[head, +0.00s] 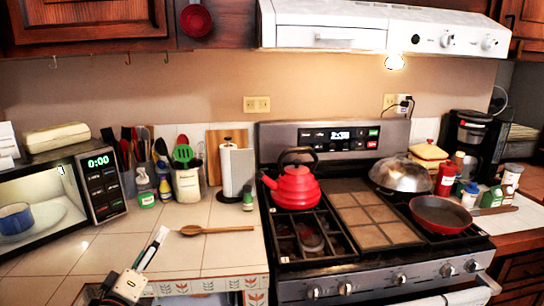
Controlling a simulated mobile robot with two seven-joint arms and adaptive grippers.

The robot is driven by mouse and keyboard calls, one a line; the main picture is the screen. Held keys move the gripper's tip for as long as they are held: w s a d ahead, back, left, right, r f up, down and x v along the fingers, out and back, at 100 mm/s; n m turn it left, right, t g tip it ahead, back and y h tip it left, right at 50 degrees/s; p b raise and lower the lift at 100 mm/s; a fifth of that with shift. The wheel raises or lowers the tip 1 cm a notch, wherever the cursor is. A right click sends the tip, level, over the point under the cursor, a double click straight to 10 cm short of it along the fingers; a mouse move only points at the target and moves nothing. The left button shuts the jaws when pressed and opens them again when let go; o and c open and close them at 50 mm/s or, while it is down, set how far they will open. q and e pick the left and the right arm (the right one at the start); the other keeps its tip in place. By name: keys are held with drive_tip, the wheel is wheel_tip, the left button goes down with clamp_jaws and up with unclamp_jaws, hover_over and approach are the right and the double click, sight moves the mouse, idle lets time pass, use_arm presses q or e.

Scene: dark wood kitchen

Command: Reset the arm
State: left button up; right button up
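My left gripper (153,245) comes up from the bottom left of the head view, over the tiled counter's front part. Its thin fingers, one pale and one dark, point up and to the right. They lie almost in line with each other from here, so the gap between them is unclear. I see nothing held in them. A wooden spoon (215,230) lies on the counter just right of the fingertips. My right gripper is not in view.
A utensil crock (187,184) and paper towel roll (236,170) stand behind. The stove carries a red kettle (296,188), red pan (440,213) and metal lid (402,173). The front-middle counter is clear.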

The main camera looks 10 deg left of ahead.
use_arm(q)
drive_tip(key=s+d+f+m+g+h, duration=0.1)
drive_tip(key=s+d+f+m+g, duration=0.65)
drive_tip(key=s+f+m, duration=0.6)
drive_tip(key=s+a+f+m+g+y, duration=0.2)
drive_tip(key=s+a+g+y, duration=0.1)
drive_tip(key=s, duration=0.5)
drive_tip(key=s+a+f+m+g+y, duration=0.2)
drive_tip(key=s+f, duration=0.1)
drive_tip(key=s, duration=0.5)
drive_tip(key=w+d+f+n+t+h, duration=0.2)
drive_tip(key=d+f+h, duration=0.5)
drive_tip(key=d+f, duration=0.6)
drive_tip(key=shift+w+d+f+n+t, duration=0.2)
drive_tip(key=shift+d+n+t, duration=0.4)
drive_tip(key=shift+d, duration=0.8)
drive_tip(key=shift+c, duration=0.3)
